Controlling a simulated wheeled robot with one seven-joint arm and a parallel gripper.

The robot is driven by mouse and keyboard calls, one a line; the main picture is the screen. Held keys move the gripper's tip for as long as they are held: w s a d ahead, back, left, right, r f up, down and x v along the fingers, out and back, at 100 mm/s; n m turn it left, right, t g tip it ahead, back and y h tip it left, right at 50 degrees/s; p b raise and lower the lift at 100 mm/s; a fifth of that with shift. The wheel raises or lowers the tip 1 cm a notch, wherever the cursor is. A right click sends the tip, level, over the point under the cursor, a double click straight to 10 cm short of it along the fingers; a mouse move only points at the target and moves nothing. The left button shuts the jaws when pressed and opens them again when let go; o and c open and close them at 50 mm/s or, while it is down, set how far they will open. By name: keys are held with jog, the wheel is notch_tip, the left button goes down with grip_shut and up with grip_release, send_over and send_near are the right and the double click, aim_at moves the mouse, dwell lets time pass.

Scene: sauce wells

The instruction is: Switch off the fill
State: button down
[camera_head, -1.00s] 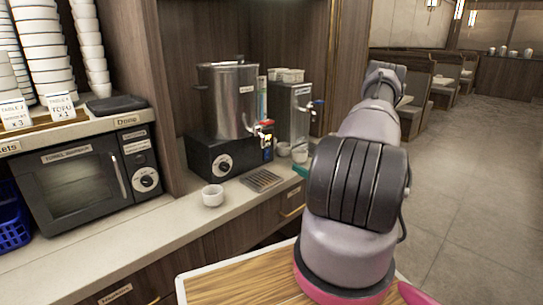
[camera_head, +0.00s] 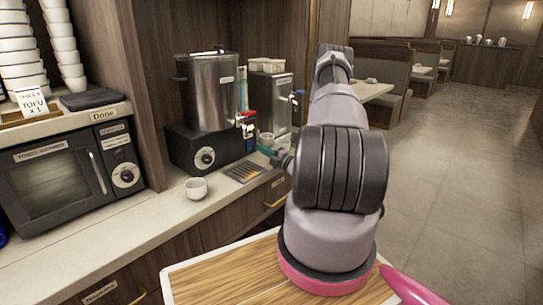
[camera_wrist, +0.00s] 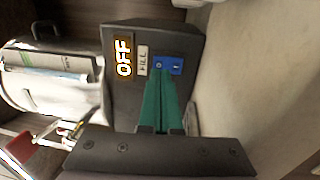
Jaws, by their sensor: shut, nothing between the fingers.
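The blue fill switch (camera_wrist: 169,65) sits on the side of a black heater base (camera_wrist: 120,100), beside a white FILL label (camera_wrist: 142,60). A glowing OFF sign (camera_wrist: 124,58) shows next to the label. My gripper (camera_wrist: 163,78) is shut and empty, its green fingers pointing at the switch, with the tips at or just in front of its lower edge. I cannot tell whether they touch. In the head view my gripper (camera_head: 266,151) is at the right side of the base (camera_head: 185,150), under the steel pot (camera_head: 208,92); the switch is hidden there.
A red-handled tap (camera_head: 246,120) and a second steel dispenser (camera_head: 270,100) stand close to my gripper. Small cups (camera_head: 268,138) are just behind it. A white cup (camera_head: 196,188) and a drip grate (camera_head: 243,172) lie in front. A warmer oven (camera_head: 70,175) is at left.

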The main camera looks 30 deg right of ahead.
aim_at(251, 142)
jog(key=shift+x, duration=1.65)
jog(key=shift+w+a+r, duration=0.15)
jog(key=shift+w+r, duration=0.05)
jog(key=shift+w, duration=0.1)
jog(key=shift+s, duration=0.2)
jog(key=r+v, duration=0.3)
jog(key=v, duration=1)
jog(key=shift+s+d, duration=0.3)
jog(key=shift+s, duration=0.1)
